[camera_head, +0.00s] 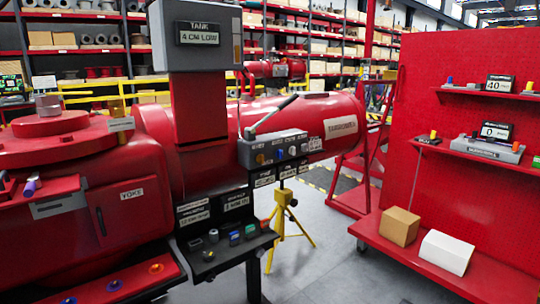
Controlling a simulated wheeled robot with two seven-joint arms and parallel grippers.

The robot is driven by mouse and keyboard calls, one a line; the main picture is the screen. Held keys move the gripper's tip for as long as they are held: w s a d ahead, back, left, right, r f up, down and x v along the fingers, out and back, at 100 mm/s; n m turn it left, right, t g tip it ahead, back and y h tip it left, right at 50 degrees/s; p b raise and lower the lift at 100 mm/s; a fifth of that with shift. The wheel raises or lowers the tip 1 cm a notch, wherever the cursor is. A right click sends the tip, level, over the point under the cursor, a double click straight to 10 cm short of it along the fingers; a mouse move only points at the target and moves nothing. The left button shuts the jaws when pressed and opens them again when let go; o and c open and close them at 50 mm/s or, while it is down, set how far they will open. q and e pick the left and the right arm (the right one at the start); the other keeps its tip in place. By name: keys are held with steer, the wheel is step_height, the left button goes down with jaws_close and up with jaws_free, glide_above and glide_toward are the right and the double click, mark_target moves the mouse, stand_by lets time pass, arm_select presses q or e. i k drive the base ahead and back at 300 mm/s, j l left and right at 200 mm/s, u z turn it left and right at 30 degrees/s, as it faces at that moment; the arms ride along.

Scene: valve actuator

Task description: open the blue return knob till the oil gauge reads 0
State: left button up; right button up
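A grey valve block (272,148) with a row of small knobs is fixed in front of the red cylinder. A blue knob (280,155) sits on its face, beside an orange knob (260,159); the tags above the knobs are too small to read, so I cannot confirm which is the return knob. A dark lever rises from the block. Small dark readouts (264,182) hang below it, and I cannot tell which is the oil gauge or its value. Neither of my grippers is in view, and nothing is seen touching the knobs.
A small dark tray (222,256) with coloured parts juts out below. At right, a red pegboard cart (465,160) carries displays and two boxes. Grey floor (325,250) lies open between them, beyond a yellow tripod (283,205).

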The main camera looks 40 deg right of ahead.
mark_target(279, 154)
steer(key=z, duration=1.3)
